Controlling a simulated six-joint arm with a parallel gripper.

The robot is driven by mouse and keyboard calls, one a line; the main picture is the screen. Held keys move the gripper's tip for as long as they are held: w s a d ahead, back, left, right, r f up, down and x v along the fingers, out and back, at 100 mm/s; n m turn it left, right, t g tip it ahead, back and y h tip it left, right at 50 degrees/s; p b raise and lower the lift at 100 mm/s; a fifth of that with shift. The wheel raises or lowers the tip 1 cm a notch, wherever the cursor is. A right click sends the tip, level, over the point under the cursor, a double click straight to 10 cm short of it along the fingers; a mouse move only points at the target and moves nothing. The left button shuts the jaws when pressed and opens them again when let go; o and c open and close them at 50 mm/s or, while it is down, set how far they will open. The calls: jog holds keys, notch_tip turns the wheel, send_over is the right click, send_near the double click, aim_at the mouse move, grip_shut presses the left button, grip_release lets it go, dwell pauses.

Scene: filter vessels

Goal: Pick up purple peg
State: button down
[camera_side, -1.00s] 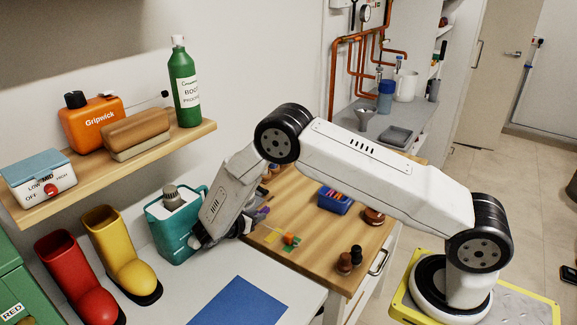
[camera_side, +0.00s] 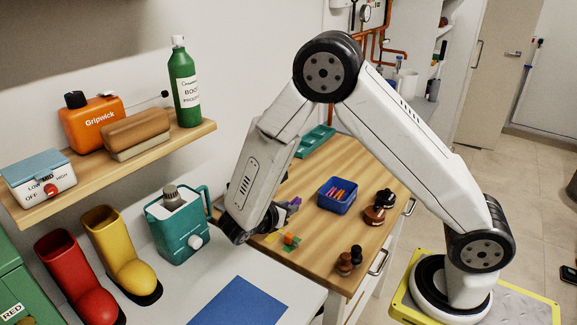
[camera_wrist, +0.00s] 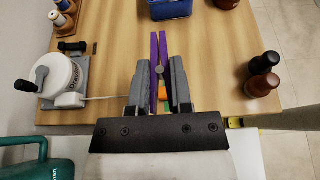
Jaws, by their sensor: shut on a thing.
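The purple peg (camera_wrist: 154,58) looks like a clothes peg with two long legs, pointing away from my gripper (camera_wrist: 160,76) in the wrist view. The gripper's grey fingers are shut on it, one on each side. In the side view a bit of the purple peg (camera_side: 294,203) shows at the end of my gripper (camera_side: 284,212), above the wooden worktop (camera_side: 308,262). My wrist hides the rest of the peg and most of the fingers there.
A blue basket (camera_side: 337,205) with several coloured pegs stands on the worktop. An orange piece (camera_side: 290,239) lies near green and yellow squares. Dark brown knobbed items (camera_side: 350,262) stand at the right edge. A teal can (camera_side: 178,238) stands left of my wrist.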

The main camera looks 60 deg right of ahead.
jog(key=shift+s+a+r, duration=0.1)
jog(key=shift+s+r, duration=0.2)
jog(key=shift+s, duration=0.4)
jog(key=shift+s+a+r, duration=0.1)
jog(key=shift+s+r, duration=0.2)
jog(key=shift+s, duration=0.35)
jog(key=shift+w, duration=0.1)
